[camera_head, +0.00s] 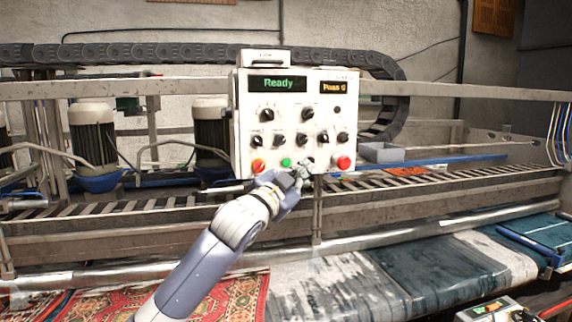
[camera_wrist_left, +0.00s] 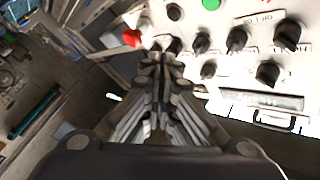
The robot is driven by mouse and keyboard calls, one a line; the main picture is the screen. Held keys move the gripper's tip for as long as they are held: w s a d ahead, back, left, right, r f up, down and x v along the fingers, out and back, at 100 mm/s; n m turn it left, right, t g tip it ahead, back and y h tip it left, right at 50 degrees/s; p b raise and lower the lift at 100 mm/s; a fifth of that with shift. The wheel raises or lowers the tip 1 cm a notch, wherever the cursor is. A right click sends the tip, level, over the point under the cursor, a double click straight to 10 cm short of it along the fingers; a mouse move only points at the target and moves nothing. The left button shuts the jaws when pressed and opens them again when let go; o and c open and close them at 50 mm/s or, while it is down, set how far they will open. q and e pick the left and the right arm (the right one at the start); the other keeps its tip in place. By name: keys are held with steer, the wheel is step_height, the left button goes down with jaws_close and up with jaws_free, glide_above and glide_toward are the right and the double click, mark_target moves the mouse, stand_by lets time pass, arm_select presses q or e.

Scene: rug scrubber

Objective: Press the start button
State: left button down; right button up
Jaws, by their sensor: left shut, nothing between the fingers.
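The white control panel (camera_head: 300,98) stands upright in the middle of the head view, its left display reading "Ready". A green button (camera_head: 286,162) sits in its bottom row, between an orange-red button (camera_head: 259,166) and a larger red button (camera_head: 343,162). My left gripper (camera_head: 303,172) is shut and empty at the panel's lower edge, right of and slightly below the green button. Contact with the panel cannot be told. In the left wrist view, the closed fingertips (camera_wrist_left: 163,58) show near the red button (camera_wrist_left: 131,38), and the green button (camera_wrist_left: 211,4) is at the top edge.
Several black knobs (camera_wrist_left: 237,40) stick out of the panel around the buttons. Behind it run a metal frame and a roller conveyor (camera_head: 440,188). A patterned red rug (camera_head: 235,296) and a grey-teal rug (camera_head: 400,275) lie in front. A grey bin (camera_head: 381,152) is right of the panel.

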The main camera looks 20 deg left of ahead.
mark_target(289, 163)
arm_select(q)
steer(key=w+a+p, duration=0.1)
steer(key=w, duration=0.1)
steer(key=w+a+p, duration=0.1)
steer(key=w+a, duration=0.1)
steer(key=w+a+p, duration=0.1)
steer(key=w, duration=0.1)
steer(key=shift+w+a+r, duration=0.1)
steer(key=shift+w+a, duration=0.25)
steer(key=shift+w, duration=0.05)
steer(key=shift+w+a, duration=0.15)
steer(key=shift+w, duration=0.1)
stand_by(1.2)
steer(key=shift+w+a+p, duration=0.15)
steer(key=shift+w+p, duration=0.05)
steer(key=shift+p, duration=0.4)
steer(key=shift+w, duration=0.1)
